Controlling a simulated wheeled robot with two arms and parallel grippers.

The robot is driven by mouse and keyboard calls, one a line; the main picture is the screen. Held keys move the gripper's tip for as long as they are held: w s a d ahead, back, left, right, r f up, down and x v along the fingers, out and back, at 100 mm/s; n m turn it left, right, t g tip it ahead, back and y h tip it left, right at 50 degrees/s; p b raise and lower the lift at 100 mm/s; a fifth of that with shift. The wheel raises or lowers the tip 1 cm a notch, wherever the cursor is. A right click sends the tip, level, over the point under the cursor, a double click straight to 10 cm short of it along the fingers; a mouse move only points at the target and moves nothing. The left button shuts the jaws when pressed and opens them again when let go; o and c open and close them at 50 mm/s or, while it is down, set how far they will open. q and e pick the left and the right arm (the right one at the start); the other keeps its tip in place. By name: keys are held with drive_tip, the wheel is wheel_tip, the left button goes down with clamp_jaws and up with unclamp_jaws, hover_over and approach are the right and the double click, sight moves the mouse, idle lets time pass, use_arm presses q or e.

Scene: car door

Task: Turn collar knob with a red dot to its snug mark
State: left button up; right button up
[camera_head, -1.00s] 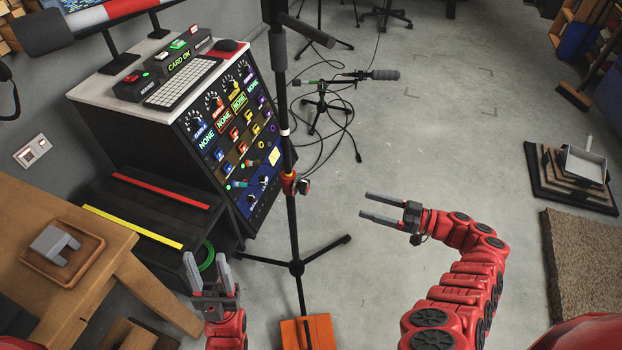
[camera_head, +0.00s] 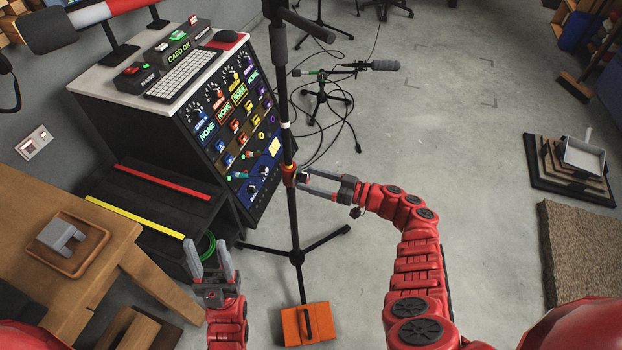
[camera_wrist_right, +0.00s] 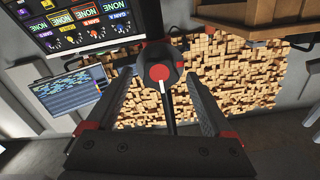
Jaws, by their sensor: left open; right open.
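The stand's red collar (camera_head: 289,176) sits on a black upright pole (camera_head: 295,225) in the head view. In the right wrist view, a dark round knob (camera_wrist_right: 158,56) with a red dot on its face is ahead, between my open fingers. My right gripper (camera_head: 306,182) is open at the collar's right side, its tips around or just short of the knob; I cannot tell if they touch it. It also shows in the right wrist view (camera_wrist_right: 157,84). No snug mark can be made out. My left gripper (camera_head: 207,246) is open and empty, low and left of the pole.
A control cabinet (camera_head: 225,135) with knobs and screens stands left of the pole. A wooden table (camera_head: 95,270) is at lower left. An orange weight (camera_head: 308,324) lies at the stand's base, whose legs spread over the floor.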

drive_tip(key=shift+w+a, duration=0.1)
drive_tip(key=shift+a, duration=0.15)
clamp_jaws()
idle(0.3)
